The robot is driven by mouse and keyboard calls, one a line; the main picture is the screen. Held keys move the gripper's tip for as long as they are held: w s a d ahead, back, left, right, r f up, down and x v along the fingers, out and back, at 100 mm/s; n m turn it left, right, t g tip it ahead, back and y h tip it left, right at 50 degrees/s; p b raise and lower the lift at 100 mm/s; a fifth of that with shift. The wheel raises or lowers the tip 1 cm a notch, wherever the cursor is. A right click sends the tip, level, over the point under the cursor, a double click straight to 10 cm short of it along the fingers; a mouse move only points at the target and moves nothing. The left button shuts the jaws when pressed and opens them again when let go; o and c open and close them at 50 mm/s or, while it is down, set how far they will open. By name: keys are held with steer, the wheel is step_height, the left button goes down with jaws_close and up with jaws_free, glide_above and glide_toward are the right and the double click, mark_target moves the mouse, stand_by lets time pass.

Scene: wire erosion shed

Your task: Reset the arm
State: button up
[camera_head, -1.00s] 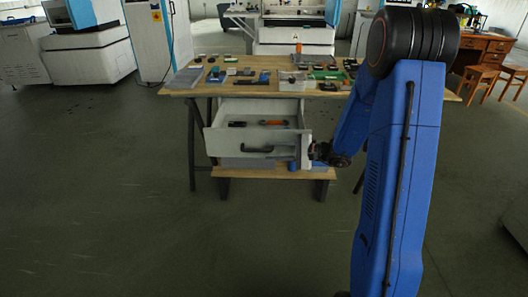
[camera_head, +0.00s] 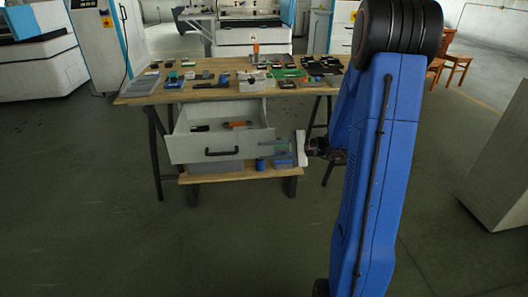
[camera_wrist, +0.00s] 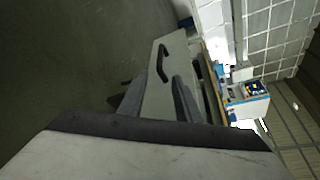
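My gripper (camera_head: 283,146) is to the right of the open drawer, level with its front, at the end of my blue arm. In the wrist view my gripper (camera_wrist: 160,92) shows two dark fingers spread apart with nothing between them. The drawer (camera_head: 190,148) is pulled out under the workbench. Its dark handle (camera_head: 222,152) is on the pale front and also shows in the wrist view (camera_wrist: 163,62), beyond the fingers. Whether the fingertips touch the drawer cannot be told.
The wooden workbench (camera_head: 140,92) carries several small parts. The drawer holds an orange-handled tool (camera_head: 238,124) and a dark item (camera_head: 200,128). A lower shelf (camera_head: 225,176) holds a blue cylinder (camera_head: 260,164). A pale cabinet (camera_head: 500,170) stands at right. The floor in front is clear.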

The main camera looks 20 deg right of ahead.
steer(key=shift+a, duration=0.1)
stand_by(0.3)
steer(key=s+a+r+n+g+h, duration=0.2)
steer(key=s+a+n+g, duration=0.2)
steer(key=s+a, duration=0.4)
steer(key=s+a+r+n+g+h, duration=0.25)
steer(key=s+a+n, duration=0.2)
steer(key=s, duration=0.65)
steer(key=s+d+r+n+t+h, duration=0.1)
steer(key=s+d+r+n+h, duration=0.1)
steer(key=s+h, duration=0.2)
steer(key=s+d+r+n+t+h, duration=0.1)
steer(key=s+d+r+n+h, duration=0.1)
steer(key=s, duration=0.8)
steer(key=shift+d+r+n+h, duration=0.25)
steer(key=shift+d+n+h, duration=0.45)
steer(key=shift+h, duration=0.25)
